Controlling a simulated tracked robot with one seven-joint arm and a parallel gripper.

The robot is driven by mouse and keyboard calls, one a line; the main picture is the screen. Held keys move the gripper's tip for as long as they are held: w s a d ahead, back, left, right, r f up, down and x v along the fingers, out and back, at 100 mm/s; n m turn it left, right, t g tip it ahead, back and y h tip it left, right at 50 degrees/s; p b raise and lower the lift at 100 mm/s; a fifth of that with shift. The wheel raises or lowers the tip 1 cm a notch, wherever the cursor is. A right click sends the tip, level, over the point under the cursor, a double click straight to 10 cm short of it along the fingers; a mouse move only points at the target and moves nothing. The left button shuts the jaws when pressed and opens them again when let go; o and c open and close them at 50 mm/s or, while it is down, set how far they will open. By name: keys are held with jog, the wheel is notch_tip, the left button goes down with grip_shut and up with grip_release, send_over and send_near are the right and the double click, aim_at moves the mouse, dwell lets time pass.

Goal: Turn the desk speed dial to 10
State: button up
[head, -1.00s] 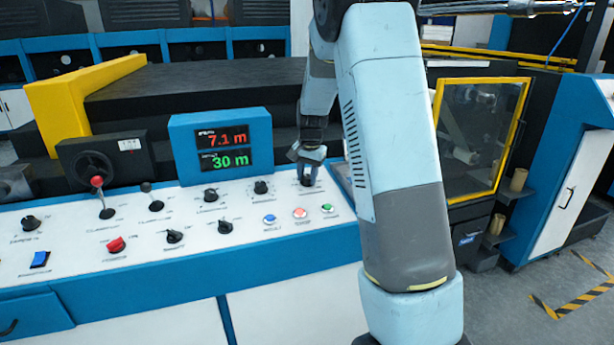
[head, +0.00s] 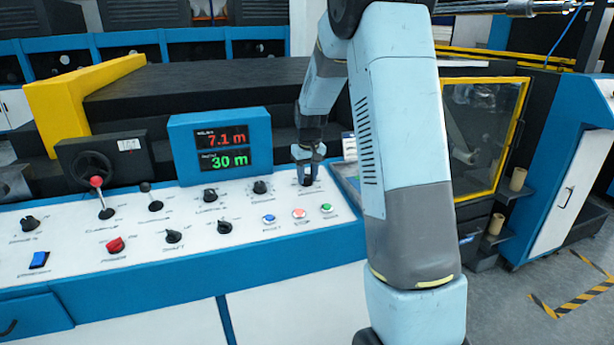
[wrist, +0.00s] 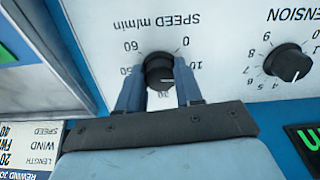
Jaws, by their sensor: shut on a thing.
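The speed dial (wrist: 159,70) is a round black knob on the white panel, under an upside-down "SPEED m/min" label in the wrist view. My gripper (wrist: 160,92) is shut on the dial, one finger on each side. In the head view my gripper (head: 306,178) reaches down to the panel's right end, hiding most of the dial.
The tension knob (wrist: 288,63) stands beside the speed dial. Blue, red and green buttons (head: 300,213) lie in front of the gripper. A display (head: 222,146) reading 7.1 m and 30 m stands to the left. A yellow-framed door (head: 484,135) is at right.

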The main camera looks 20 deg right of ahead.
jog(key=shift+n, duration=0.4)
jog(key=o, duration=1)
jog(key=shift+o, duration=0.2)
jog(key=shift+r, duration=0.1)
notch_tip(320, 180, up, 13)
jog(key=s, duration=0.2)
jog(key=shift+r, duration=0.15)
jog(key=shift+a, duration=0.1)
jog(key=s+a+r+t, duration=0.15)
jog(key=s+r, duration=0.25)
jog(key=s, duration=0.5)
jog(key=s+a+r+t, duration=0.1)
jog(key=s+a+r, duration=0.25)
jog(key=s, duration=0.55)
jog(key=s+a+f, duration=0.1)
jog(key=s, duration=0.7)
jog(key=s+a+f+m+t, duration=0.1)
jog(key=s, duration=0.8)
jog(key=shift+s+f, duration=0.25)
jog(key=shift+f, duration=0.1)
